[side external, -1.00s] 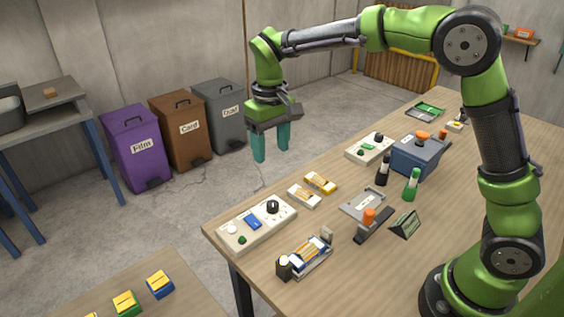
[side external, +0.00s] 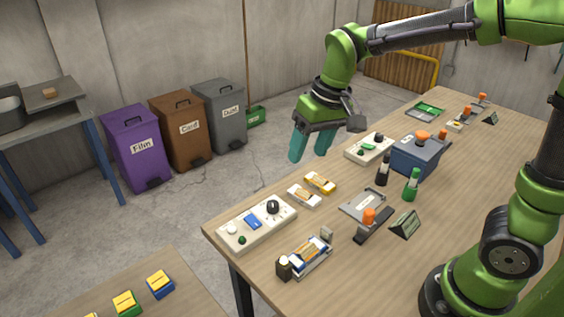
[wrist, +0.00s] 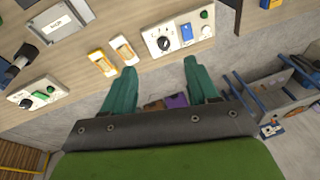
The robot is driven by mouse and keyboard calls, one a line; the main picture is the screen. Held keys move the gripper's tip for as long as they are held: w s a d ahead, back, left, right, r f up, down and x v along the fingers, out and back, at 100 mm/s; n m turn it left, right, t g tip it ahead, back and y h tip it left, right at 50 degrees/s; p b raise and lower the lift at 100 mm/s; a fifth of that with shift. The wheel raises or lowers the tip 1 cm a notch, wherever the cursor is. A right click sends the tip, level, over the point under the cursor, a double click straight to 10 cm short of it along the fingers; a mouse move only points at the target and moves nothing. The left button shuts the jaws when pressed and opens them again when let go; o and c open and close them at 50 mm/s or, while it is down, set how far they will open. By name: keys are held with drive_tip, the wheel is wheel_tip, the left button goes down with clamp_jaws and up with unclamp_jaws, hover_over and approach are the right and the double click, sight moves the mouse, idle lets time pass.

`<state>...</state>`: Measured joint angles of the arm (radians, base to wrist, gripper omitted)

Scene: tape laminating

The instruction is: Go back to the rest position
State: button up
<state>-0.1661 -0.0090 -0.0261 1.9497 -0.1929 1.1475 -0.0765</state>
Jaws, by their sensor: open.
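My gripper (side external: 311,146) is open and empty, with two teal fingers pointing down. In the side view it hangs in the air by the far long edge of the wooden table (side external: 310,215), in front of the grey bin. In the wrist view my gripper (wrist: 160,80) has its fingers spread apart with nothing between them. My green arm reaches across the upper right of the side view.
A control box (side external: 257,222), white and yellow tape pieces (side external: 319,183), a second control box (side external: 369,148), a blue machine (side external: 417,157) and dark and green bottles (side external: 412,184) stand on the table. Purple, brown and grey bins (side external: 220,118) stand along the wall.

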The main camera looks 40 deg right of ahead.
drive_tip(key=s+d+r+m+t, duration=0.1)
drive_tip(key=s+d+t, duration=0.1)
drive_tip(key=s, duration=0.4)
drive_tip(key=s+d+r+m+t, duration=0.1)
drive_tip(key=s+r+t, duration=0.1)
drive_tip(key=s, duration=0.4)
drive_tip(key=shift+s+d+t+y, duration=0.3)
drive_tip(key=shift+d+t, duration=0.1)
idle(0.5)
